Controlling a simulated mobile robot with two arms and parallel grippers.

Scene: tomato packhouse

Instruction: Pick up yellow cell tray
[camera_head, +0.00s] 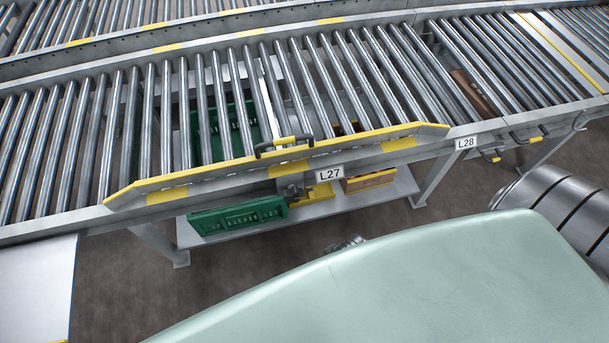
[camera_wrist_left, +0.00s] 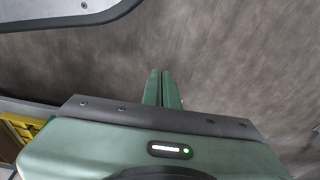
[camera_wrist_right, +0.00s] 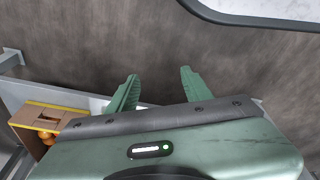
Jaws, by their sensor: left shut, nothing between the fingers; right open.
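A yellow tray (camera_head: 315,193) lies on the lower shelf under the conveyor, below the L27 label, partly hidden by the frame. A yellow piece with openings (camera_wrist_left: 24,127) shows at the left edge of the left wrist view; it looks like the same tray. My left gripper (camera_wrist_left: 163,72) is shut and empty, with its green fingers together over the floor, apart from the tray. My right gripper (camera_wrist_right: 158,74) is open and empty, its fingers spread over the floor. Neither gripper can be clearly made out in the head view.
The lower shelf (camera_head: 330,207) also holds a green crate (camera_head: 238,216) left of the tray and a brown box with yellow edging (camera_head: 369,181) right of it. The roller conveyor (camera_head: 300,85) and its yellow-edged rail (camera_head: 200,178) run above. A leg (camera_head: 436,178) stands right of the shelf.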

